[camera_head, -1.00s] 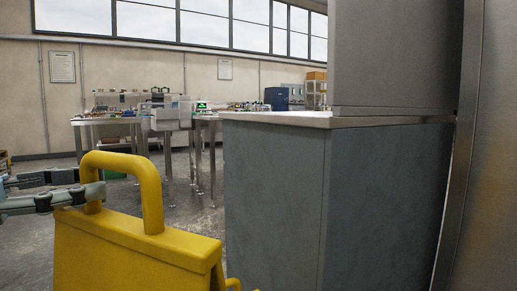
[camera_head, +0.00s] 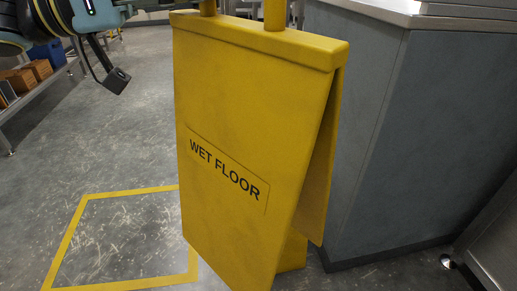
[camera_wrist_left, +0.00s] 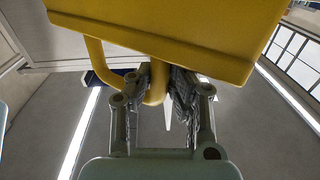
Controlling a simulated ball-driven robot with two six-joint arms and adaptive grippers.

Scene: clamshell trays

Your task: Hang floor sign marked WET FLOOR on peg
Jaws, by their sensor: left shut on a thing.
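The yellow floor sign (camera_head: 225,115), marked WET FLOOR, fills the middle of the head view. It is upright and slightly tilted, its two panels a little apart at the bottom. Its handle is mostly cut off at the top edge there. In the left wrist view the sign's yellow top (camera_wrist_left: 165,30) and its looped handle (camera_wrist_left: 98,58) show. My left gripper (camera_wrist_left: 160,85) is shut on the handle bar. In the head view only part of my left arm shows at upper left. No peg is in view, nor is my right gripper.
A grey cabinet (camera_head: 385,130) with a metal top stands close to the right of the sign. A yellow floor outline (camera_head: 75,235) lies at lower left. A low shelf with brown boxes (camera_head: 30,75) stands at far left. Open floor lies between.

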